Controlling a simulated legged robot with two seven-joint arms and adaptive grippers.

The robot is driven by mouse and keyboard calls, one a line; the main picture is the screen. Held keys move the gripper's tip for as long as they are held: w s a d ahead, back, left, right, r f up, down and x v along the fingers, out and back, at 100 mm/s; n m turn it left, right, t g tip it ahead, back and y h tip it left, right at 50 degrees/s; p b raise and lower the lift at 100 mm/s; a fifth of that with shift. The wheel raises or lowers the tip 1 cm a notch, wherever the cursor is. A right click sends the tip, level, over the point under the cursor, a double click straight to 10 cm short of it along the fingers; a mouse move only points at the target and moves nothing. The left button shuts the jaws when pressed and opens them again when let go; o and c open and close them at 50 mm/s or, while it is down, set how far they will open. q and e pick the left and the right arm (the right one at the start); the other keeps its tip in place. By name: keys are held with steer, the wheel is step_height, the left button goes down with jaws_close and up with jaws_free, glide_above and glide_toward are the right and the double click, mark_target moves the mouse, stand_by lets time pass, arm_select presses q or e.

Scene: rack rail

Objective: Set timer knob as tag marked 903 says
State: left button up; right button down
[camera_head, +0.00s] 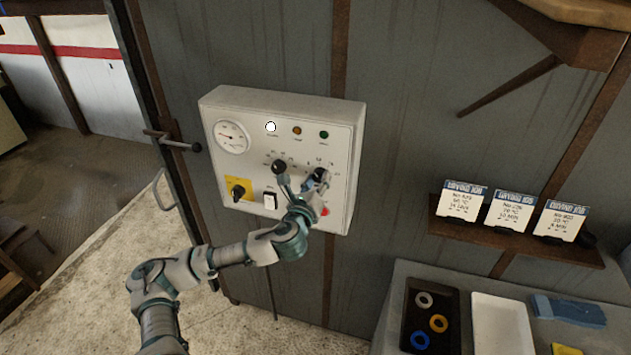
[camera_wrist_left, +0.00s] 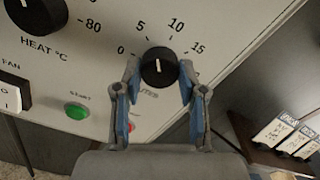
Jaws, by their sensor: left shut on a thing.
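The timer knob (camera_head: 319,173) is a round black knob on the white control panel (camera_head: 345,150). In the left wrist view the timer knob (camera_wrist_left: 158,66) has a white mark pointing up, between 5 and 10 on its scale. My left gripper (camera_head: 306,187) reaches it from below; in the left wrist view its two fingers (camera_wrist_left: 160,76) are closed on the knob's sides. Three white tags stand on a shelf at the right: a left tag (camera_head: 461,202), a middle tag (camera_head: 510,212) and a right tag (camera_head: 560,220) that seems to read 903, with small, hard-to-read lines below. My right gripper is out of view.
The panel also has a heat knob (camera_head: 279,166), a dial gauge (camera_head: 232,137), a fan switch (camera_head: 269,201), a yellow-backed knob (camera_head: 238,190), and a green button (camera_wrist_left: 77,111). A brown shelf (camera_head: 480,236) sits above a table with a black tray (camera_head: 449,301) and a white tray (camera_head: 502,325).

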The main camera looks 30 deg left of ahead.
arm_select(q)
steer(key=shift+d+f, duration=0.15)
steer(key=shift+d, duration=0.05)
steer(key=shift+c, duration=0.8)
steer(key=shift+a+f, duration=0.1)
steer(key=shift+f+n, duration=0.1)
steer(key=shift+n, duration=0.2)
steer(key=n, duration=0.2)
steer(key=shift+n+p, duration=0.3)
steer(key=shift+p, duration=0.05)
steer(key=o, duration=1.1)
steer(key=shift+c, duration=0.2)
steer(key=shift+o, duration=0.5)
steer(key=shift+w+a, duration=0.1)
steer(key=shift+w, duration=0.1)
steer(key=shift+s, duration=0.1)
steer(key=v, duration=0.7)
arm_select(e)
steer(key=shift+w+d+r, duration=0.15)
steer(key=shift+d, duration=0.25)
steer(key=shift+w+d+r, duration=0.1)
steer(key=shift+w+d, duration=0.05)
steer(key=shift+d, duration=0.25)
